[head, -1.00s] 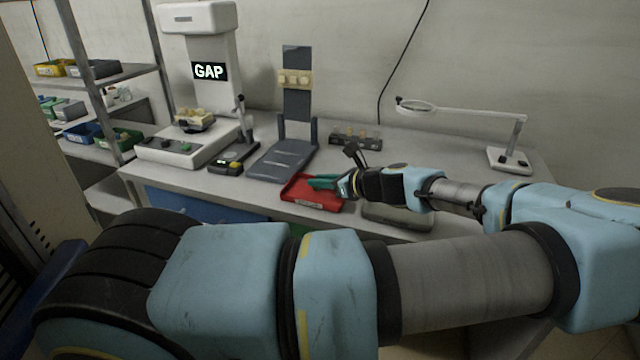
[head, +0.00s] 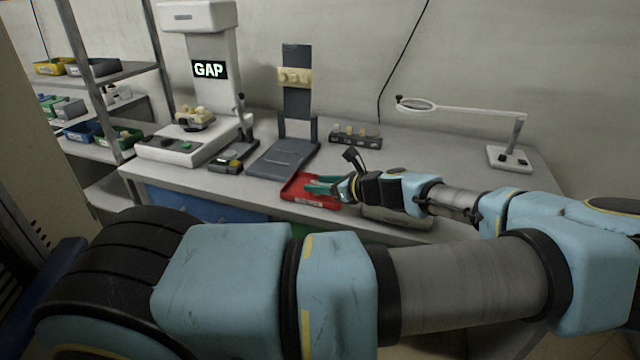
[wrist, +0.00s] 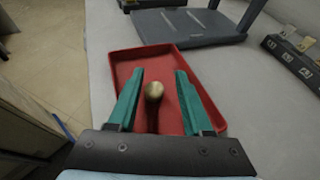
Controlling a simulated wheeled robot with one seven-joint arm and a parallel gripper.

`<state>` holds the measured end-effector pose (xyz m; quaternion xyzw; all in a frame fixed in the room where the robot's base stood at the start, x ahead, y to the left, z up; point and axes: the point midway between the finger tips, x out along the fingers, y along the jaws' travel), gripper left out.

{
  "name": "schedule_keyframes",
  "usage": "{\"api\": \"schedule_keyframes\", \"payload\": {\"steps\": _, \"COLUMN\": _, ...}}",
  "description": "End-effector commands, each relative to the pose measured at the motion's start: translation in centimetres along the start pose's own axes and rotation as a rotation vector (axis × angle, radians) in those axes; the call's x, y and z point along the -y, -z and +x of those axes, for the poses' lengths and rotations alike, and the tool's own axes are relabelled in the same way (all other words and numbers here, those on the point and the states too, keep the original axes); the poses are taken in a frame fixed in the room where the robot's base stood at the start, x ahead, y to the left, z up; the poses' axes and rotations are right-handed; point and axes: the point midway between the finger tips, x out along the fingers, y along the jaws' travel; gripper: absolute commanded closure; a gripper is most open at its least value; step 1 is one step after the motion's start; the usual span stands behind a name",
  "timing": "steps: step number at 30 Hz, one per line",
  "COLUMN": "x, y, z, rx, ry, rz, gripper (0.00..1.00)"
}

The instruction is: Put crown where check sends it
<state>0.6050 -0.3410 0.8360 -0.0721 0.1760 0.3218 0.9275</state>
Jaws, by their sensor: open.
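The check machine (head: 200,85) stands at the back left of the bench, its screen reading "GAP", with a pale dental model (head: 194,117) on its stage. My gripper (head: 312,187) is over the red tray (head: 318,203) at the bench's front edge. The crown is hidden in the head view.
A grey stand (head: 285,157) with a pale model on its upright is behind the tray. A dark rack with several pieces (head: 355,137) is behind my arm. A magnifier lamp (head: 510,158) stands right. Shelves with coloured bins (head: 124,139) are at left.

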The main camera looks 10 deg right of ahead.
Motion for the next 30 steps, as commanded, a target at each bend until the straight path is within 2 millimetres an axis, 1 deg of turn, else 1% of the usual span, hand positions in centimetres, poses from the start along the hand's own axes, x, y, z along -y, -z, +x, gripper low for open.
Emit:
{"api": "schedule_keyframes", "payload": {"steps": 5, "x": 0.1, "y": 0.0, "z": -0.7, "rx": -0.001, "ry": 0.002, "rz": -0.001, "gripper": 0.50}}
{"api": "schedule_keyframes", "payload": {"steps": 8, "x": 0.1, "y": 0.1, "z": -2.0, "rx": -0.001, "ry": 0.004, "rz": 0.001, "gripper": 0.50}}
{"api": "schedule_keyframes", "payload": {"steps": 15, "x": 0.1, "y": 0.2, "z": -7.1, "rx": -0.003, "ry": 0.006, "rz": -0.001, "gripper": 0.50}}
{"api": "schedule_keyframes", "payload": {"steps": 18, "x": 0.1, "y": 0.1, "z": -9.0, "rx": -0.002, "ry": 0.004, "rz": -0.001, "gripper": 0.50}}
{"api": "schedule_keyframes", "payload": {"steps": 21, "x": 0.1, "y": 0.1, "z": -10.4, "rx": -0.001, "ry": 0.003, "rz": 0.000, "gripper": 0.50}}
{"api": "schedule_keyframes", "payload": {"steps": 25, "x": 0.1, "y": 0.0, "z": -11.6, "rx": 0.000, "ry": 0.002, "rz": -0.001, "gripper": 0.50}}
{"api": "schedule_keyframes", "payload": {"steps": 30, "x": 0.0, "y": -0.1, "z": -12.0, "rx": 0.001, "ry": 0.000, "rz": -0.001, "gripper": 0.50}}
